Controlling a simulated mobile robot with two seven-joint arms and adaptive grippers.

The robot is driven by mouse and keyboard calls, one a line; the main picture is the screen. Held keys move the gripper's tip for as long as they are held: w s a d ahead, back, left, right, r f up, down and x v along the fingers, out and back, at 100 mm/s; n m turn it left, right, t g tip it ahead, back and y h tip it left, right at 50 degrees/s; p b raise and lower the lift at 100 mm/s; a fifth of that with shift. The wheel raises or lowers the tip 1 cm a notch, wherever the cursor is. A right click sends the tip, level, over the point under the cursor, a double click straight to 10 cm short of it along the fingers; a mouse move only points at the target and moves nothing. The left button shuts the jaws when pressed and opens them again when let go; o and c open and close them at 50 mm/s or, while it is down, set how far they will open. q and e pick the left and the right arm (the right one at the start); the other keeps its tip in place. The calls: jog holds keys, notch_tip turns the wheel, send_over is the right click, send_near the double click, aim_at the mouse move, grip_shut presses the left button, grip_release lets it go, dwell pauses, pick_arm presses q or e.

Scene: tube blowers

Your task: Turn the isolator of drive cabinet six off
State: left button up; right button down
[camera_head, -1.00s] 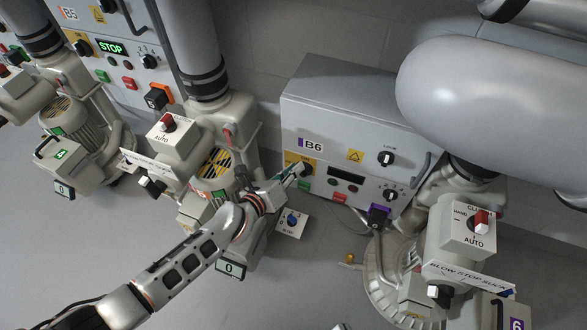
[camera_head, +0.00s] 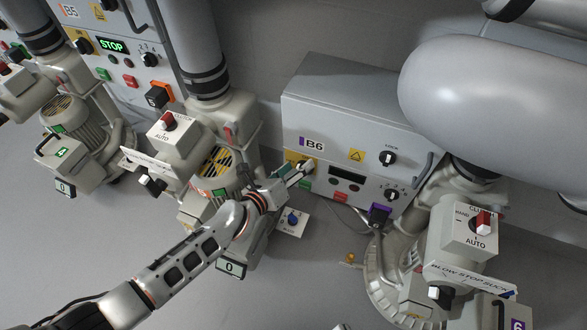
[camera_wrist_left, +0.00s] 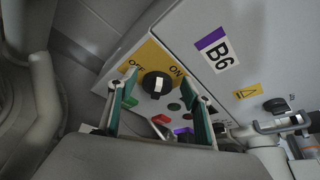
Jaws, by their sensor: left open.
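Drive cabinet B6 (camera_head: 350,120) is a grey box on the wall with a purple-edged B6 label. Its isolator is a black rotary knob (camera_wrist_left: 157,85) with a white mark, on a yellow plate (camera_wrist_left: 143,56) marked OFF at left and ON at right. In the head view my gripper partly covers this plate (camera_head: 289,157). My left gripper (camera_head: 300,171) is open at the cabinet's lower left. In the left wrist view its green-padded fingers (camera_wrist_left: 160,92) stand either side of the knob, with gaps; contact is not visible. My right gripper is not in view.
Green and red buttons (camera_head: 340,197), a dark display (camera_head: 347,178) and a LOCK knob (camera_head: 387,158) are beside the isolator. A blower machine (camera_head: 218,165) stands close to my left arm. Cabinet B5 (camera_head: 115,50) shows STOP at the upper left.

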pick_arm(q)
jog(key=v, duration=1.2)
jog(key=shift+f, duration=0.1)
jog(key=shift+c, duration=0.6)
